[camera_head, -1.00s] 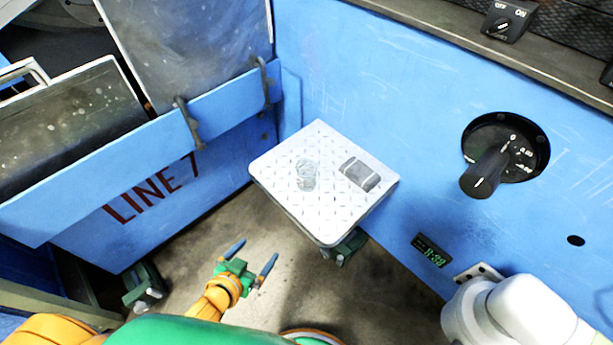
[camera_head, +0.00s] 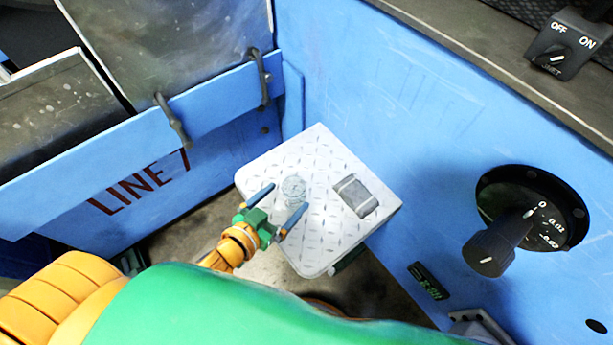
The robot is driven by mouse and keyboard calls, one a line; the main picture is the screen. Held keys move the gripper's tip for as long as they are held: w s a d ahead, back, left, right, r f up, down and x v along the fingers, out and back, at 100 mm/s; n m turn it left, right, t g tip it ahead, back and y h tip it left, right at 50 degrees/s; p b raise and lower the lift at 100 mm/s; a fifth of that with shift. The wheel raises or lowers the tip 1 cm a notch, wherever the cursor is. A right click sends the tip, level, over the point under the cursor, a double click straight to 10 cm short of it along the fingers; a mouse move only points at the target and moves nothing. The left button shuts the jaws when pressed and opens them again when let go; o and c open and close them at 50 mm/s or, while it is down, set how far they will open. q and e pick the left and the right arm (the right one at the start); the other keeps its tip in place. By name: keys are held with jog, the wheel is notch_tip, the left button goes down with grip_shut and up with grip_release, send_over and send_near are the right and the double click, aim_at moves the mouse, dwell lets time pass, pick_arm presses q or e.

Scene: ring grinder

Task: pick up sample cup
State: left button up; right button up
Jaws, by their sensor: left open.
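The sample cup (camera_head: 293,188) is a small, clear, round cup on the white diamond-plate platform (camera_head: 318,150). My left gripper (camera_head: 283,212) is open, with its two blue fingers reaching over the platform's near left edge. The cup is just beyond and between the fingertips. The frame does not show clearly whether the fingers touch it, and the fingers partly hide its lower sides. My right gripper is not in view.
A grey block (camera_head: 355,196) sits on the platform right of the cup. A blue wall with a black rotary knob (camera_head: 490,250) stands to the right. A blue panel marked LINE 7 (camera_head: 140,183) stands to the left. An OFF/ON switch (camera_head: 565,42) is at the top right.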

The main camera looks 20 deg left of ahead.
aim_at(300, 187)
pick_arm(q)
jog(key=x, duration=0.2)
jog(key=b+x, duration=0.1)
jog(key=x, duration=0.1)
jog(key=b+x, duration=0.1)
jog(key=x, duration=0.1)
jog(key=shift+d, duration=0.35)
jog(key=shift+w+d, duration=0.1)
jog(key=shift+w, duration=0.25)
jog(key=c, duration=1.4)
jog(key=shift+c, duration=0.2)
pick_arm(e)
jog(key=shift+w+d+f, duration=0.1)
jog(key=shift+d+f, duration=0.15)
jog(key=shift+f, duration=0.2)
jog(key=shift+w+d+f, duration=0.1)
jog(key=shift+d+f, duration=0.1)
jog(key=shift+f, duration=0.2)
